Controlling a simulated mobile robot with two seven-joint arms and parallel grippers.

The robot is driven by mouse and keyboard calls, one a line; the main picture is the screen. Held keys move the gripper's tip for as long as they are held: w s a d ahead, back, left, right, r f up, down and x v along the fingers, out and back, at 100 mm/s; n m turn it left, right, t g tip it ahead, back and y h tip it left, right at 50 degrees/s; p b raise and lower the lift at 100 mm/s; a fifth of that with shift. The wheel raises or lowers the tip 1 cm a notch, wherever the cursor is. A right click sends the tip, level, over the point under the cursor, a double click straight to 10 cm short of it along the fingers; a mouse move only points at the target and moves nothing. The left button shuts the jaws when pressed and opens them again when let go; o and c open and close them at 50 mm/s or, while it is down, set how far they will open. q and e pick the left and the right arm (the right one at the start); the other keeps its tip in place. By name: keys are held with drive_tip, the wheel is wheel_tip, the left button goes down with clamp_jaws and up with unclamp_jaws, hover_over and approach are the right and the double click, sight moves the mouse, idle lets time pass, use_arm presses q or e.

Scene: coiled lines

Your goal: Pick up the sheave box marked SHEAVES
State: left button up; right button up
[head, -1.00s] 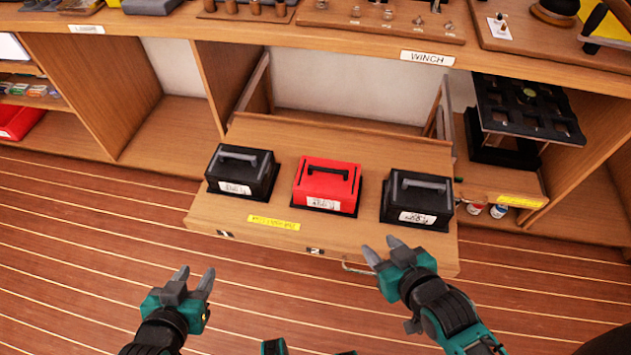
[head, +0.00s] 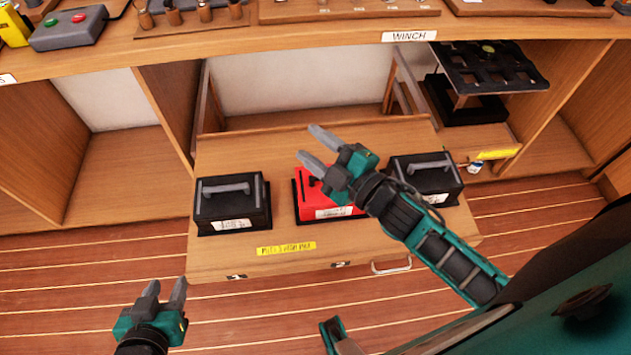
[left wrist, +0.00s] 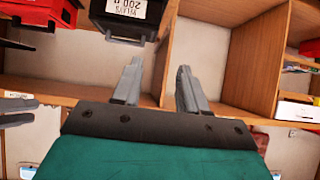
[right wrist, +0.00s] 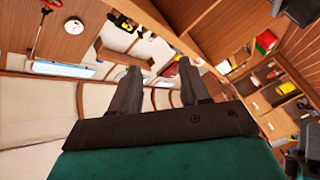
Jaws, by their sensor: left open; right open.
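Three lidded boxes with top handles stand in a row on a pulled-out wooden drawer (head: 225,262): a left black box (head: 232,204), a middle red box (head: 311,183) and a right black box (head: 428,177). Each has a white label; I cannot read which says SHEAVES. My right gripper (head: 314,148) is open and empty, above the red box, with its arm partly hiding the red and right black boxes. My left gripper (head: 166,287) is open and empty, in front of the drawer's left corner. The left wrist view shows a black box (left wrist: 125,22) beyond its fingers and a red box (left wrist: 45,12).
A counter marked WINCH (head: 409,36) runs above the drawer. A black rack (head: 490,68) stands at the right, and an open cubby (head: 120,160) is at the left. The drawer has a yellow label (head: 286,249) and a front handle (head: 391,267). Floor in front is clear.

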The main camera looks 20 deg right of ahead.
drive_tip(key=w+a+r+n+g+y+b, duration=0.3)
drive_tip(key=n+y, duration=0.5)
drive_tip(key=n, duration=0.6)
wheel_tip(320, 180, down, 8)
drive_tip(key=d+n+g+h+b, duration=0.3)
drive_tip(key=n+g, duration=0.8)
drive_tip(key=n, duration=0.7)
drive_tip(key=w+d+f+n+g+h+b, duration=0.1)
drive_tip(key=d+n+h, duration=0.1)
drive_tip(key=d+h, duration=0.3)
drive_tip(key=w+d+f+n+h, duration=0.1)
drive_tip(key=d+f+n+h, duration=0.1)
drive_tip(key=d, duration=0.5)
drive_tip(key=b+x, duration=0.1)
drive_tip(key=x, duration=0.5)
drive_tip(key=shift+s+a+f, duration=0.15)
drive_tip(key=shift+a+f, duration=0.05)
drive_tip(key=x, duration=0.2)
drive_tip(key=b+x, duration=0.1)
drive_tip(key=x, duration=0.2)
drive_tip(key=shift+s+d+f+b, duration=0.1)
drive_tip(key=shift+s+f+b, duration=0.05)
drive_tip(key=shift+f+b, duration=0.3)
use_arm(q)
wheel_tip(320, 180, down, 7)
drive_tip(key=w+d, duration=0.2)
drive_tip(key=shift+h, duration=0.3)
drive_tip(key=shift+d+f, duration=0.1)
use_arm(e)
drive_tip(key=shift+c, duration=0.4)
